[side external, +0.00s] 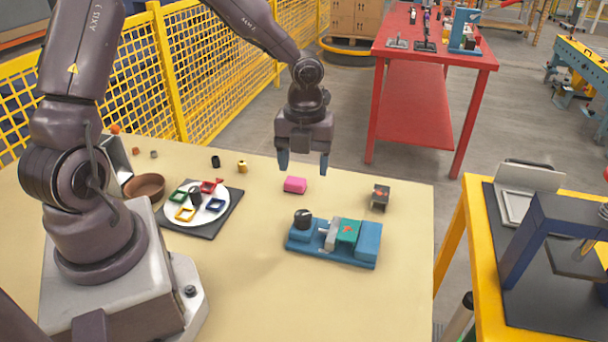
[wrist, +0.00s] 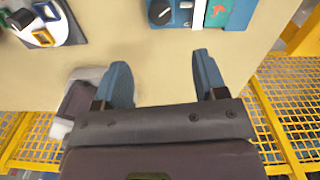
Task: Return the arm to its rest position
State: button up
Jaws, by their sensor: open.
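My gripper (side external: 303,165) hangs from the arm above the back part of the tan table (side external: 270,290), with its fingers pointing down. Its two blue fingers are apart, and nothing is between them. In the wrist view my gripper (wrist: 158,82) also shows open and empty over bare table top.
A blue fixture (side external: 365,243) with a black knob and green part sits at front right. A white round plate (side external: 178,217) with coloured frames lies left. A brown bowl (side external: 144,187) is near my base. Yellow fencing (side external: 145,75) runs behind.

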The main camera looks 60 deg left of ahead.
dwell(0.3)
jog(key=s+d+r+n+t, duration=0.1)
jog(key=s+r+n+t, duration=0.2)
jog(key=s+r+n, duration=0.4)
jog(key=s+d+r+n+t, duration=0.2)
jog(key=s+r+n, duration=0.6)
jog(key=n, duration=1)
notch_tip(320, 180, up, 3)
jog(key=shift+d+n+t, duration=0.25)
jog(key=shift+n+t, duration=0.05)
jog(key=shift+t, duration=0.1)
